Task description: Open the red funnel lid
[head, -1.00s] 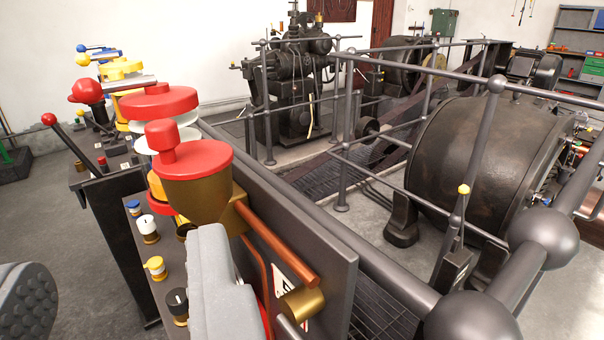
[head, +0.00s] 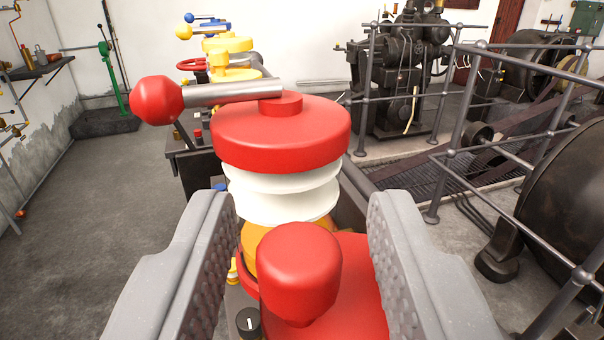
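The red funnel lid (head: 352,300) is at the bottom centre of the head view, with its rounded red knob (head: 299,268) standing up on it. The lid looks closed, though the funnel body below it is out of sight. My gripper (head: 302,235) is open, with one grey padded finger on each side of the knob. There is a gap between the knob and each finger, and nothing is held.
Just beyond stands a red-topped white insulator (head: 284,190) with a lever ending in a red ball (head: 157,100). A yellow-topped one (head: 232,58) is farther back. Railings (head: 450,153) and a dark machine (head: 570,200) are on the right. Open floor is on the left.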

